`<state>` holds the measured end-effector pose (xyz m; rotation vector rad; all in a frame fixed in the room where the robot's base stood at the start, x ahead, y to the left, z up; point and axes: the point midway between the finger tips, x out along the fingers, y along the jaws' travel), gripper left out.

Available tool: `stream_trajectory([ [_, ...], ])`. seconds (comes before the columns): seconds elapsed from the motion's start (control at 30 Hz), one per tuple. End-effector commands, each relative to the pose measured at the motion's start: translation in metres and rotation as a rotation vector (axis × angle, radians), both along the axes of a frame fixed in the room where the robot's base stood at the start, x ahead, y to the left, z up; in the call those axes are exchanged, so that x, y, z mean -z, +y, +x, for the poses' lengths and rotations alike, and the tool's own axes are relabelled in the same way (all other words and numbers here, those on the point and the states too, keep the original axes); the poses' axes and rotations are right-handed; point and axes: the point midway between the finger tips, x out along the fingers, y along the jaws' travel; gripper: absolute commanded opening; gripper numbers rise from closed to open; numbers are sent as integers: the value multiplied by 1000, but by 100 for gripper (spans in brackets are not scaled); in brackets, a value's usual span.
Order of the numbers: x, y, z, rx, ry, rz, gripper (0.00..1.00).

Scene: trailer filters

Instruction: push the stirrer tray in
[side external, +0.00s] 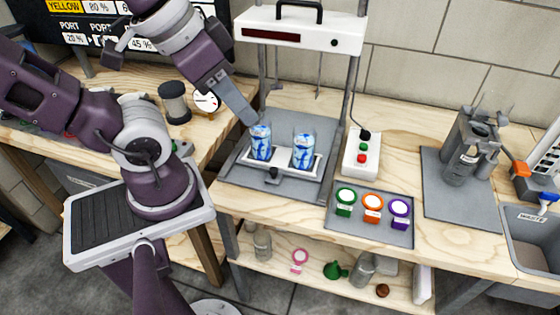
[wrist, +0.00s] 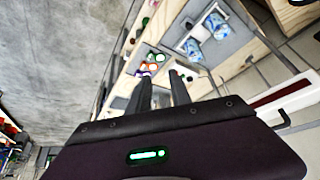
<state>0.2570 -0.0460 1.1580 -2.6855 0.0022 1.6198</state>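The stirrer tray (side external: 285,172) is a white tray on a grey base under the white stirrer head (side external: 300,28). It has a dark knob (side external: 272,177) at its front. Two clear beakers with blue contents, a left one (side external: 260,142) and a right one (side external: 303,150), stand upright on it. The beakers also show at the upper right of the wrist view (wrist: 215,24). My gripper (side external: 252,120) points down and appears just above and left of the left beaker; contact cannot be told. In the wrist view its two fingers (wrist: 160,77) are apart with nothing between them.
A control box (side external: 361,155) with green and red buttons stands right of the stirrer. Several coloured-lid jars (side external: 372,207) sit on a grey mat in front of it. A metal device (side external: 468,150) and a sink (side external: 530,250) are farther right. Stirrer posts (side external: 347,90) flank the tray.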

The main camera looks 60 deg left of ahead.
Motion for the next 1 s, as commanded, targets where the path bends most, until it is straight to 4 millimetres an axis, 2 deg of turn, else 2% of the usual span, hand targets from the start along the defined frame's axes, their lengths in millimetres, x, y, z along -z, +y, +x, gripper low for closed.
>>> stream_trajectory([
  [0.03,4,0,1,21,32,14,13],
  [0.1,16,-2,2,86,134,68,0],
  [0.27,61,-5,9,368,483,337,0],
  [0.5,138,-17,24,845,862,897,0],
  [0.7,216,-35,28,1224,997,1411,0],
  [0.8,248,-38,26,1352,1010,1600,0],
  [0.9,267,-39,23,1428,1008,1710,0],
  [1.0,274,-38,23,1453,1005,1750,0],
])
